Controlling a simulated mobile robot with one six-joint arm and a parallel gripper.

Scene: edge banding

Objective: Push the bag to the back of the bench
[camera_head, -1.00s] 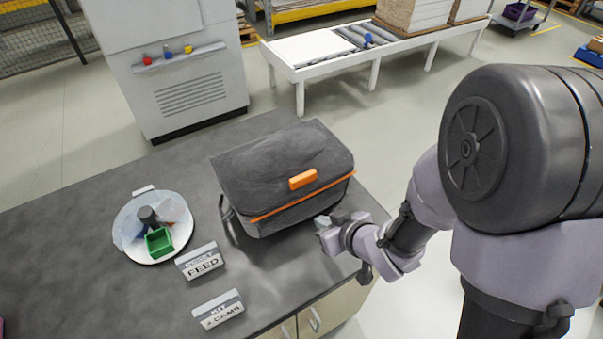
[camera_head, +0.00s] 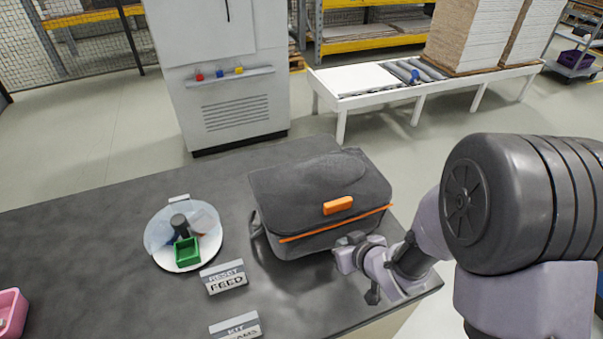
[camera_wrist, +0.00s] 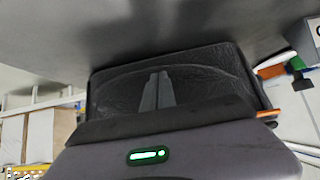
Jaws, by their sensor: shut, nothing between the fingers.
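The dark grey bag (camera_head: 315,188) stands upright on the dark bench (camera_head: 110,215), near its right part. It has an orange clasp (camera_head: 338,205) and an orange trim line along its front. My gripper (camera_head: 347,244) is low at the bag's front face, toward its right corner; the head view does not clearly show whether it touches. In the wrist view, my two fingers (camera_wrist: 157,90) are shut together with nothing between them. They point at the bag's dark face (camera_wrist: 205,85), which fills the middle of that view.
Left of the bag is a round tray (camera_head: 158,255) with a green box (camera_head: 187,250) and other small items. A "FEED" sign (camera_head: 225,277) and a "KIT" sign (camera_head: 236,327) stand in front. A pink bin (camera_head: 10,315) is far left. Bare bench lies behind the bag.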

